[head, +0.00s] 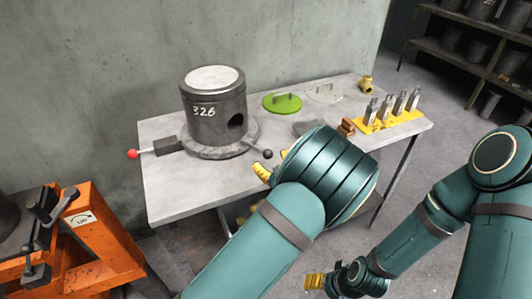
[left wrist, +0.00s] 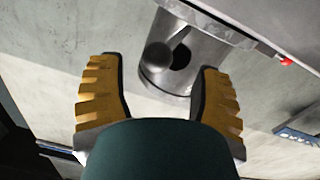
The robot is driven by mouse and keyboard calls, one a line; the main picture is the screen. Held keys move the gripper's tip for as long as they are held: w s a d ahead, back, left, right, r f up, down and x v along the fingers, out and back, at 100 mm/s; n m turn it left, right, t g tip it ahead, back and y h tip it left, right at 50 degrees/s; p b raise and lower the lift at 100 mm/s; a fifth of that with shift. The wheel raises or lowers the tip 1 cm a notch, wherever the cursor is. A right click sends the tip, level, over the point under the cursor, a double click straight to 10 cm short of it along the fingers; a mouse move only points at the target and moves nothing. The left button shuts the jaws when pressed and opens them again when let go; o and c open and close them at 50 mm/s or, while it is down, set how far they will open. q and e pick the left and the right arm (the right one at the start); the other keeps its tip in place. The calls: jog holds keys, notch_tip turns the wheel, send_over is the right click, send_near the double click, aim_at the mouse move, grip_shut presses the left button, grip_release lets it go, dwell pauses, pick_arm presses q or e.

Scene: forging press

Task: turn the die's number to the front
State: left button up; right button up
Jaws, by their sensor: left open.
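The die (head: 214,122) is a dark steel cylinder with a pale top, standing upright on a round turntable (head: 238,143) on the table. Its white number 326 (head: 204,111) faces the front, slightly left; a dark round hole is in its right side. A lever with a black knob (head: 267,154) sticks out at the turntable's right. My left gripper (head: 262,172) is just in front of this knob, open and empty. In the left wrist view the black knob (left wrist: 157,55) shows between its spread fingers, with the die (left wrist: 195,72) behind.
A red-knobbed handle (head: 133,154) sticks out at the table's left. A green lid (head: 282,103), a clear lid (head: 324,93) and a yellow rack (head: 388,121) of metal tools stand behind and right. An orange machine (head: 95,245) stands front left. The table's front left is clear.

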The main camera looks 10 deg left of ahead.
pick_arm(q)
jog(key=v, duration=0.6)
jog(key=shift+s, duration=0.25)
jog(key=shift+d, duration=0.15)
